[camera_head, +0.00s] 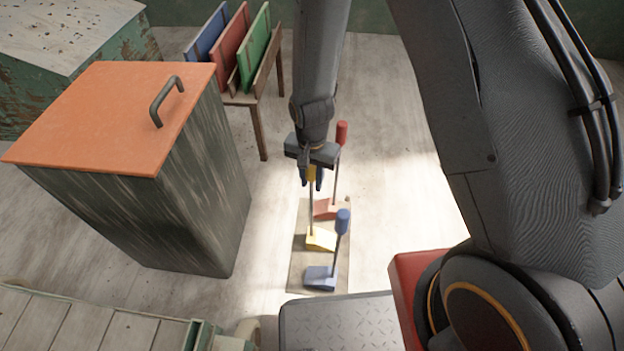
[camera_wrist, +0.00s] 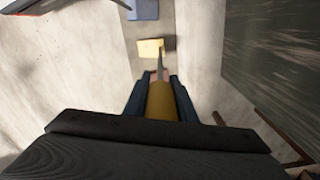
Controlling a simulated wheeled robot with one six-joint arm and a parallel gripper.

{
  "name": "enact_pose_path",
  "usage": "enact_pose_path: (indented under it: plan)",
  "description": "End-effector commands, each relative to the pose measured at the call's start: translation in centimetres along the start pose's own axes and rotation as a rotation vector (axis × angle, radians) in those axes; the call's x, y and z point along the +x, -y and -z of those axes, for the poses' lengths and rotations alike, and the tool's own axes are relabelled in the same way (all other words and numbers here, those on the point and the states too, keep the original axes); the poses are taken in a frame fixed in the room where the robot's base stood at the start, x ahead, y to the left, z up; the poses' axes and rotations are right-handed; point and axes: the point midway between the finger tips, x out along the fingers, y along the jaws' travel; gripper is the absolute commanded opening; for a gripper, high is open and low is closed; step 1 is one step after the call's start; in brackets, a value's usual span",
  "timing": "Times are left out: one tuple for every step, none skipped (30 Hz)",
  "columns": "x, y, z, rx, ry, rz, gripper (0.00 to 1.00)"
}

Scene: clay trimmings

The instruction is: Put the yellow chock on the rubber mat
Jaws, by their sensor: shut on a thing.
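The yellow chock (camera_head: 321,239) has a wedge base, a thin upright rod and a yellow handle. My gripper (camera_head: 312,178) is shut on that handle from above, with one blue finger on each side. In the wrist view the yellow handle (camera_wrist: 161,100) lies between the fingers and the yellow wedge (camera_wrist: 150,47) shows beyond it. The wedge is over or on a flat brownish strip (camera_head: 303,267) on the floor; I cannot tell if it touches. I cannot tell whether this strip is the rubber mat.
A red chock (camera_head: 326,208) and a blue chock (camera_head: 320,278) stand on the strip, on either side of the yellow one. A bin with an orange lid (camera_head: 105,110) stands at left. A rack of coloured boards (camera_head: 230,50) is behind. Floor right of the strip is clear.

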Motion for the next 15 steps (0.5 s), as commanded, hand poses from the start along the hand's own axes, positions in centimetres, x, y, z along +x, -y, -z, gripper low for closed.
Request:
enact_pose_path:
  plan:
    - [0.13, 0.01, 0.01, 0.0, 0.0, 0.0, 0.0]
    - [0.21, 0.01, 0.01, 0.0, 0.0, 0.0, 0.0]
    - [0.25, 0.0, 0.0, 0.0, 0.0, 0.0, 0.27]
    - [0.23, 0.0, 0.0, 0.0, 0.0, 0.0, 0.32]
    - [0.22, 0.0, 0.0, 0.0, 0.0, 0.0, 0.37]
    - [0.22, -0.01, 0.0, 0.0, 0.0, 0.0, 0.43]
    - [0.22, -0.01, 0.0, 0.0, 0.0, 0.0, 0.43]
    - [0.22, -0.01, -0.01, 0.0, 0.0, 0.0, 0.43]
    - [0.22, -0.01, -0.01, 0.0, 0.0, 0.0, 0.43]
    - [0.22, -0.01, -0.01, 0.0, 0.0, 0.0, 0.43]
    - [0.22, -0.01, -0.01, 0.0, 0.0, 0.0, 0.43]
    - [0.22, -0.01, -0.01, 0.0, 0.0, 0.0, 0.43]
    - [0.22, -0.01, -0.01, 0.0, 0.0, 0.0, 0.43]
    - [0.2, -0.01, 0.0, 0.0, 0.0, 0.0, 0.43]
    - [0.13, -0.01, 0.0, 0.0, 0.0, 0.0, 0.43]
